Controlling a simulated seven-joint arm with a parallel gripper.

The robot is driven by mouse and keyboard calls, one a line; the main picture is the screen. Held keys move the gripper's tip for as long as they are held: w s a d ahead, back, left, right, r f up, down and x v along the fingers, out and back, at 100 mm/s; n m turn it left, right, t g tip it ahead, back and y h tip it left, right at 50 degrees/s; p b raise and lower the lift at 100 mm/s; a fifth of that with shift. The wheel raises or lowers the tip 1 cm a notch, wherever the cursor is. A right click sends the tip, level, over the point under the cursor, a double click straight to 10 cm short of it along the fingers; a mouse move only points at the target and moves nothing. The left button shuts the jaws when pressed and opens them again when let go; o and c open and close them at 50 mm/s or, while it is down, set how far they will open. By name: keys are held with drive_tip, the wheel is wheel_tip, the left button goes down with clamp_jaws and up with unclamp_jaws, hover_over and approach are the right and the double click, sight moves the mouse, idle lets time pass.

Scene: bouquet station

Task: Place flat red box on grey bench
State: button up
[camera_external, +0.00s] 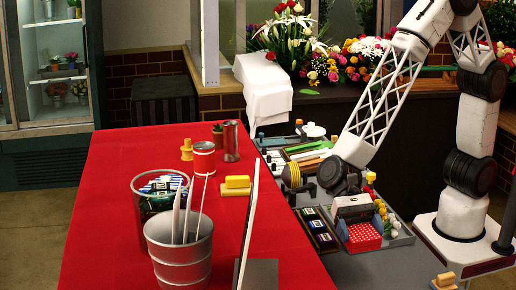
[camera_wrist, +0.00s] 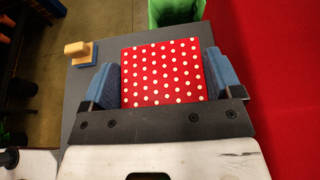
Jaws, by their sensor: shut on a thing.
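The flat red box (camera_external: 362,237) with white dots is between the fingers of my gripper (camera_external: 354,222). In the wrist view the box (camera_wrist: 165,72) fills the space between the two blue finger pads of my gripper (camera_wrist: 163,84), which is shut on its sides. The grey bench (camera_external: 385,266) lies below and around the box. It also shows in the wrist view (camera_wrist: 97,118) left of the box. I cannot tell whether the box touches the bench or hangs just above it.
A table with a red cloth (camera_external: 110,225) adjoins the bench on the left, carrying metal buckets (camera_external: 180,258) and a yellow block (camera_external: 237,183). A wooden-handled block (camera_wrist: 78,50) and a green bin (camera_wrist: 176,10) show in the wrist view. Dark items in a tray (camera_external: 318,230) lie beside the box.

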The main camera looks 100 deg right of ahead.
drive_tip(key=shift+f, duration=0.1)
idle(0.3)
hover_over(355, 276)
drive_tip(key=shift+f, duration=3.05)
drive_tip(key=shift+f, duration=0.1)
drive_tip(key=shift+f, duration=1.75)
drive_tip(key=shift+f, duration=0.2)
drive_tip(key=o, duration=0.8)
drive_tip(key=shift+r, duration=0.25)
drive_tip(key=shift+v, duration=6)
